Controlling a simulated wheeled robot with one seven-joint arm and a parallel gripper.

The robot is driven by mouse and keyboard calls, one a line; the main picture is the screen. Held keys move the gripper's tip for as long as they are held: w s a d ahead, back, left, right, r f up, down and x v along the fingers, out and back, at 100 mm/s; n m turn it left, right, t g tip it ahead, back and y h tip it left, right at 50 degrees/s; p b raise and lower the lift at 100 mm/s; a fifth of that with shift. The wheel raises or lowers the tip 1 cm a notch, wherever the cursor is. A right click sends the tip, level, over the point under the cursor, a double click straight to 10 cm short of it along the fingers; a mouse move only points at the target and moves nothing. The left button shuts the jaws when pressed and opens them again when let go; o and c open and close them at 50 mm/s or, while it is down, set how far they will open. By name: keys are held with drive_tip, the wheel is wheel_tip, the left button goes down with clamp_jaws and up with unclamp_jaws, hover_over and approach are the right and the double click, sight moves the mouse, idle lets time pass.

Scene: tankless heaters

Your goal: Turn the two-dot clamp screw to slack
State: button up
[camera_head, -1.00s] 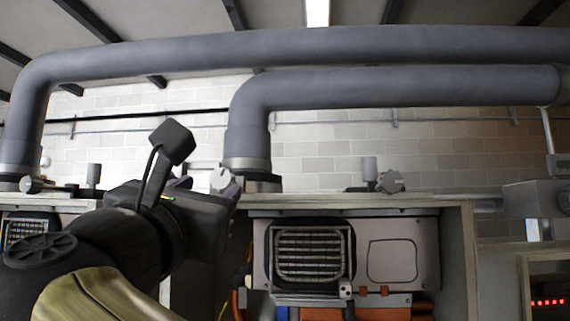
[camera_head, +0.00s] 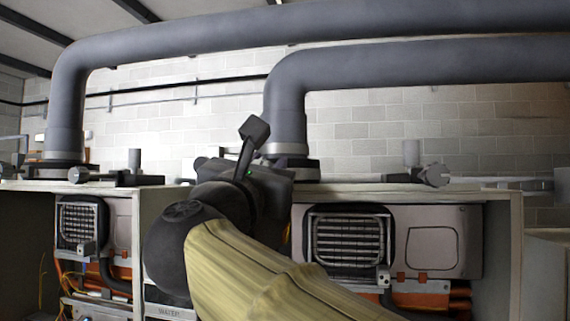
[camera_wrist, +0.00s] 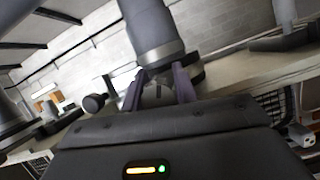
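Clamp screws with knob heads lie along the cabinet tops. In the head view one knob (camera_head: 80,174) is at the left and a lobed knob (camera_head: 435,175) is at the right. A third grey piece (camera_head: 203,164) shows just behind my gripper. No dot marks are readable, so I cannot tell which is the two-dot screw. My gripper (camera_wrist: 160,80) has its fingers apart at the foot of a duct collar (camera_wrist: 160,54); a small dark part shows between them, and contact is unclear. A round dark knob (camera_wrist: 95,103) is left of the fingers.
Grey ducts (camera_head: 190,45) rise from the cabinet tops and run overhead. Upright stubs (camera_head: 135,160) stand beside the clamps. Open heater cabinets (camera_head: 145,215) with grilles (camera_head: 349,240) are below. A block wall (camera_head: 400,130) is behind.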

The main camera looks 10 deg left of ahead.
drive_tip(key=c, duration=0.4)
drive_tip(key=shift+f, duration=0.1)
drive_tip(key=shift+n+y+b, duration=1.2)
drive_tip(key=shift+n+b, duration=0.2)
drive_tip(key=shift+n, duration=1)
drive_tip(key=shift+a, duration=0.1)
drive_tip(key=o, duration=1)
drive_tip(key=shift+c, duration=0.2)
